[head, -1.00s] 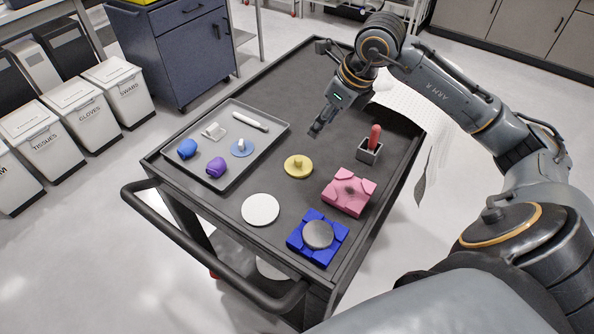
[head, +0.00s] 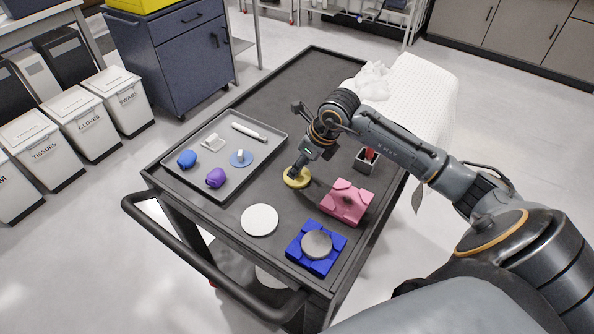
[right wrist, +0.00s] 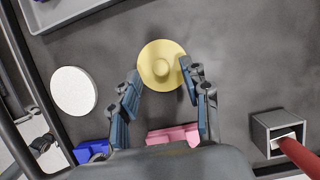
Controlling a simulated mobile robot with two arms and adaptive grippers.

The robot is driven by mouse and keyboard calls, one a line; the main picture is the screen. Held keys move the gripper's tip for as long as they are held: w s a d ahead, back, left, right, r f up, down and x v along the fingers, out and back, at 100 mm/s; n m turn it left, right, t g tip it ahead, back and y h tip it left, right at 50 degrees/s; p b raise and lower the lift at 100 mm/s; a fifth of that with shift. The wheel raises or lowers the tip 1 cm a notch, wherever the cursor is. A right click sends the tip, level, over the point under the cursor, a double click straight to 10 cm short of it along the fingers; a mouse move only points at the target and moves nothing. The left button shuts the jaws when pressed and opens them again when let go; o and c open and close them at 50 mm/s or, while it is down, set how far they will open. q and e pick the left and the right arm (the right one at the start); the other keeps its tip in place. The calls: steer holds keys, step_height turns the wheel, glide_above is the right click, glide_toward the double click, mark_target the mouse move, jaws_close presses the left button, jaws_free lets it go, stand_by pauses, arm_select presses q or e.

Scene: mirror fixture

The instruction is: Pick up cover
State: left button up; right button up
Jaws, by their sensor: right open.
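The yellow round cover (head: 301,183) with a raised central knob lies flat on the dark cart top. My right gripper (head: 293,171) is low over it and hides part of its disc and knob in the head view. In the right wrist view the cover (right wrist: 151,76) shows whole, with its knob near the middle. The open fingers of my right gripper (right wrist: 160,73) stand to the left and right of the knob, near the cover's rim. Nothing is between them but the cover below; I cannot tell whether they touch it. My left gripper is out of view.
A white disc (head: 259,220), a pink block (head: 347,203) and a blue fixture (head: 303,258) holding a grey disc (head: 317,244) are nearby. A small box (head: 365,166) with a red-handled tool stands right. A grey tray (head: 203,143) with several items is left.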

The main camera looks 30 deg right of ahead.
steer(key=shift+x, duration=0.95)
steer(key=shift+d, duration=0.1)
steer(key=shift+c, duration=0.2)
steer(key=c, duration=0.9)
steer(key=shift+r, duration=0.1)
